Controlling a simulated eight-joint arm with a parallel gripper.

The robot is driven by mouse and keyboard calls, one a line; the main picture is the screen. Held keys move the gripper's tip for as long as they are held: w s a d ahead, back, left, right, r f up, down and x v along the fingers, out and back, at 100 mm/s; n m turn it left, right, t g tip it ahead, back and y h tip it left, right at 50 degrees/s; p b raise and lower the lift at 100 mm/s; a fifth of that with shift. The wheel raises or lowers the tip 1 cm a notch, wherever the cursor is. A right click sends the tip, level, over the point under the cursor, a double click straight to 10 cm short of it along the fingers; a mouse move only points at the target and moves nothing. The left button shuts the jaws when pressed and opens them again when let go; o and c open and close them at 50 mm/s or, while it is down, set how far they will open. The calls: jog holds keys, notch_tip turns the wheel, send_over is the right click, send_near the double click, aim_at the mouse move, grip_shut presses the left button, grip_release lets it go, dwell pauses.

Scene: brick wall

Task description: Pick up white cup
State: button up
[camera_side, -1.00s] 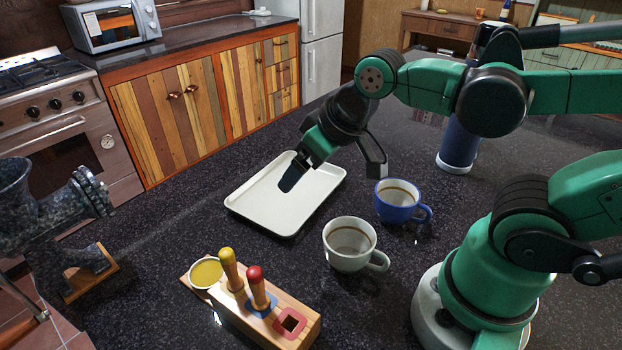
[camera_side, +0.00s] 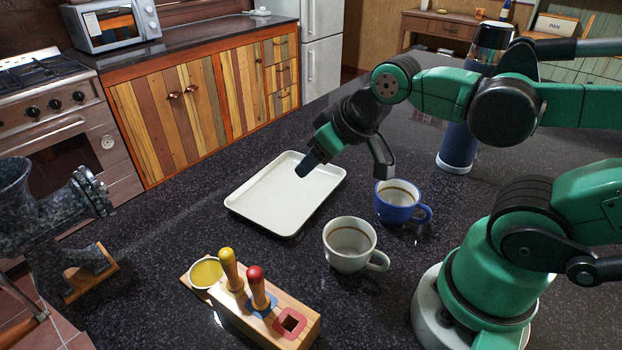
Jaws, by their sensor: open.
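The white cup (camera_side: 349,256) stands upright on the dark speckled counter, in the middle of the view. Its handle points right, and a brown ring marks its inside. My gripper (camera_side: 343,170) is open and empty. It hangs above the right part of the white tray, up and behind the white cup, apart from it. One dark finger is over the tray and the other is just above and behind the blue cup (camera_side: 395,204). I cannot tell whether that finger touches the blue cup.
The white tray (camera_side: 262,222) lies empty behind and left of the cup. A wooden block with pegs (camera_side: 262,318) and a small yellow bowl (camera_side: 206,273) are at the front. A dark grinder (camera_side: 45,210) stands at the left. A blue cylinder (camera_side: 455,150) stands behind the blue cup.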

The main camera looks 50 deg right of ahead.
aim_at(354, 219)
jog(key=shift+s+d+f+n+g+y, duration=0.35)
jog(key=shift+s+f+n+g, duration=0.6)
jog(key=shift+f+g, duration=0.65)
jog(key=shift+s+d+f+n+g+y, duration=0.35)
jog(key=shift+s+f+n+g, duration=0.6)
jog(key=shift+f, duration=1.15)
jog(key=shift+s+d+f+n+g+y, duration=0.35)
jog(key=shift+s+f+n+g, duration=0.6)
jog(key=shift+f+g, duration=0.7)
jog(key=shift+s+f, duration=0.1)
jog(key=shift+f, duration=0.1)
grip_shut()
